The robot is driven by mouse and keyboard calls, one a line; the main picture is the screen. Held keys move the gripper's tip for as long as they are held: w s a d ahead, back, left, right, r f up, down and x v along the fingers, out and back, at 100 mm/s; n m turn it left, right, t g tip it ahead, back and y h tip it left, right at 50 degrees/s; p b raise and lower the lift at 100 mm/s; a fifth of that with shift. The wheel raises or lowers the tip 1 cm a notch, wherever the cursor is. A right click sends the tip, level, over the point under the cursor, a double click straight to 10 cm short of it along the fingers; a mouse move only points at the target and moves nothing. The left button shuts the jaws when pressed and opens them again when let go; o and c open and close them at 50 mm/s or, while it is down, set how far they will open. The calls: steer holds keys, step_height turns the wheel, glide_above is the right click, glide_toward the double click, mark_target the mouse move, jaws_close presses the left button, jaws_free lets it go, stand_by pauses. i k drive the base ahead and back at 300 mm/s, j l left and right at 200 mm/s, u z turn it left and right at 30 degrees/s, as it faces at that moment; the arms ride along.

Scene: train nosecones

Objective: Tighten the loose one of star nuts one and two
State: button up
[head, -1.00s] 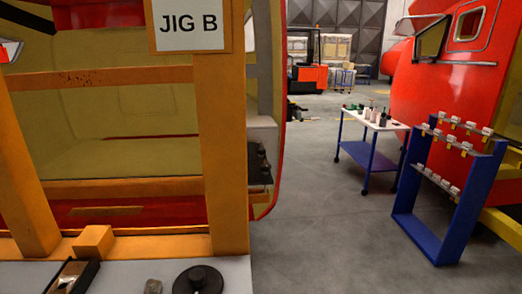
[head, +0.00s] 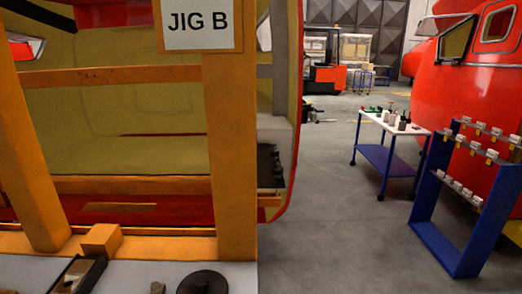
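No star nut can be made out for certain in the head view, and I cannot tell which nut is loose. The orange jig frame (head: 230,150) bears a "JIG B" sign (head: 199,22). A round black disc with a raised hub (head: 203,283) lies on the grey surface at the bottom edge, partly cut off. I cannot tell whether it belongs to the task. My gripper is not in view.
A dark tray (head: 91,278) and an orange block (head: 101,240) are at the lower left. Open grey floor (head: 330,230) lies right of the jig. Beyond stand a blue-legged trolley (head: 400,128), a blue rack (head: 435,215) and a red nosecone (head: 440,80).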

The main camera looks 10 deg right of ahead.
mark_target(274, 154)
steer(key=i+l+u, duration=0.8)
steer(key=l+u, duration=0.15)
steer(key=l, duration=0.2)
steer(key=i+l+u, duration=0.25)
steer(key=l+u, duration=0.25)
steer(key=l, duration=0.25)
steer(key=i+l+u, duration=0.1)
steer(key=l+u, duration=0.4)
steer(key=l, duration=0.3)
steer(key=l+u, duration=0.45)
steer(key=l, duration=0.35)
steer(key=k+l+u, duration=0.25)
steer(key=l+u, duration=0.25)
steer(key=l, duration=0.3)
steer(key=k+l+u, duration=0.3)
steer(key=l+u, duration=0.2)
steer(key=l, duration=0.2)
steer(key=k+l, duration=0.05)
